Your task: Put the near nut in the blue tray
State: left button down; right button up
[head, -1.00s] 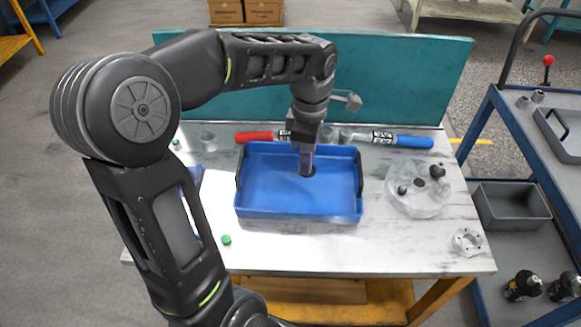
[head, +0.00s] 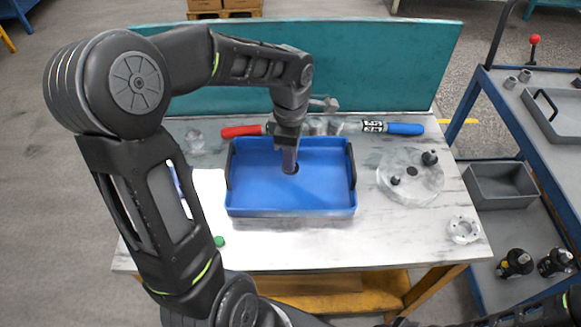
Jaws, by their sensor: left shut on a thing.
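The blue tray (head: 325,190) sits on the middle of the white worktable. My left gripper (head: 290,163) reaches down into it from above, with its fingertips low over the tray floor. It is shut on a small dark thing, which I take to be the near nut (head: 291,169). The fingers hide most of the nut, and I cannot tell whether it touches the tray floor. My right gripper is not in view; only a dark part of my own arm shows at the lower right edge.
A red-handled tool (head: 243,131) and a blue-handled tool (head: 404,129) lie behind the tray. A clear round plate (head: 407,192) with dark parts and a metal ring (head: 463,229) are to the right. A green cap (head: 219,241) lies in front left. A teal panel (head: 395,65) closes the back.

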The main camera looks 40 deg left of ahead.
pick_arm(q)
jog(key=shift+f, duration=0.3)
jog(key=shift+f, duration=1.85)
jog(key=shift+f, duration=0.1)
jog(key=shift+f, duration=0.15)
jog(key=c, duration=1.3)
grip_release()
jog(key=shift+o, duration=0.2)
jog(key=shift+r, duration=0.2)
notch_tip(320, 180, up, 12)
jog(key=shift+r, duration=0.1)
